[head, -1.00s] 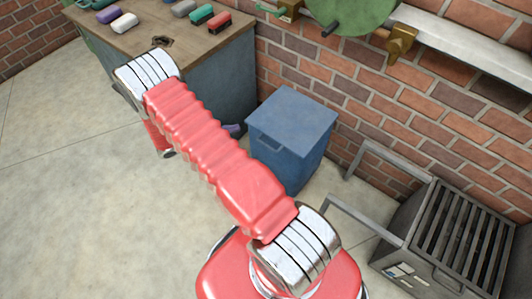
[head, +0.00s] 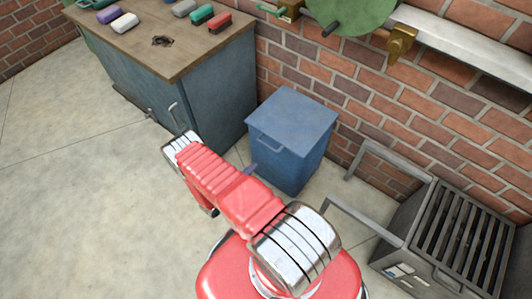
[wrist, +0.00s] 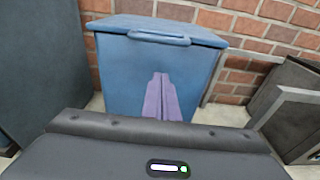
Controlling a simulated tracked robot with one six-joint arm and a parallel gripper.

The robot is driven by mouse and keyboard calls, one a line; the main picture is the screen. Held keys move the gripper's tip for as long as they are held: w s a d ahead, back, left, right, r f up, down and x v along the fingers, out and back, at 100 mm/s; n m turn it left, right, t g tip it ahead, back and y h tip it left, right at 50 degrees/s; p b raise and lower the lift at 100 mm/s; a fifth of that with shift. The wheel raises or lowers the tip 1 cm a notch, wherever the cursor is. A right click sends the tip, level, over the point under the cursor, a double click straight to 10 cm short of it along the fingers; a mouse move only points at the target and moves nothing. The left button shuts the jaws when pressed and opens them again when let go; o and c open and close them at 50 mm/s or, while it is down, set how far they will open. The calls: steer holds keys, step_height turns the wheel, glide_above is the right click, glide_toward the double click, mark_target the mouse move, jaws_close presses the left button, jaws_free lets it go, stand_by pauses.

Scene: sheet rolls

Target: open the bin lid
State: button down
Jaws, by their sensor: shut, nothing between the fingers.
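The blue bin (head: 290,158) stands on the floor against the brick wall, with its lid (head: 292,113) closed flat on top. A handle (head: 270,143) is on the lid's front edge; it also shows in the wrist view (wrist: 158,38). My gripper (wrist: 161,78) has purple fingers, shut together and empty. In the wrist view the fingertips appear in front of the bin's front face, below the handle. I cannot tell whether they touch the bin. In the head view my arm hides most of the gripper; a bit of purple shows by the bin's left side.
A blue cabinet (head: 190,105) with a wooden top and several coloured blocks stands left of the bin. A grey slatted metal box (head: 450,240) with a bar frame stands to the right. A green disc (head: 350,12) hangs on the wall above. Floor at left is clear.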

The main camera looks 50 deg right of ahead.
steer(key=shift+s+f, duration=0.3)
steer(key=shift+f, duration=0.15)
steer(key=d+f, duration=0.1)
steer(key=d, duration=0.9)
steer(key=shift+w+a+r, duration=0.15)
steer(key=shift+r, duration=0.45)
steer(key=shift+w+a+r, duration=0.1)
steer(key=shift+a+r, duration=0.1)
steer(key=shift+r, duration=0.4)
steer(key=shift+w+a+r, duration=0.15)
steer(key=shift+r, duration=0.45)
steer(key=shift+r, duration=0.15)
